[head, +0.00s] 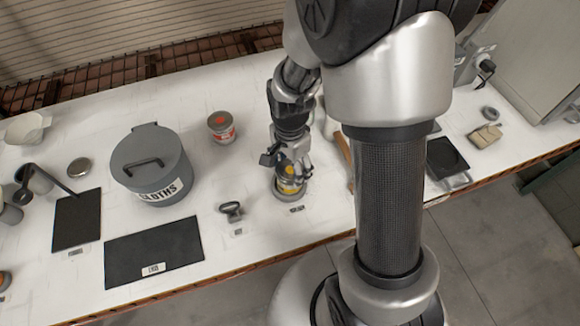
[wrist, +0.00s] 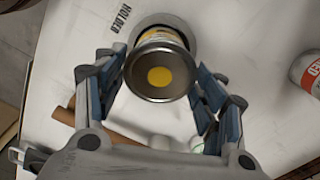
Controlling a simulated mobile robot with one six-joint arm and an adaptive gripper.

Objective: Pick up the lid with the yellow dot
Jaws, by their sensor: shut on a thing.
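The lid with the yellow dot (wrist: 159,76) is a round metal disc over a yellow-labelled can (wrist: 158,37); the can also shows in the head view (head: 290,187). The can stands upright in a round grey holder (wrist: 184,27) near the table's front edge. My gripper (wrist: 161,75) is above it, with its blue-padded fingers on opposite sides of the lid, shut on it. In the head view my gripper (head: 288,166) points down at the can and partly hides the lid. I see no clear gap between lid and can.
A brown tool handle (wrist: 120,133) lies close to the holder.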

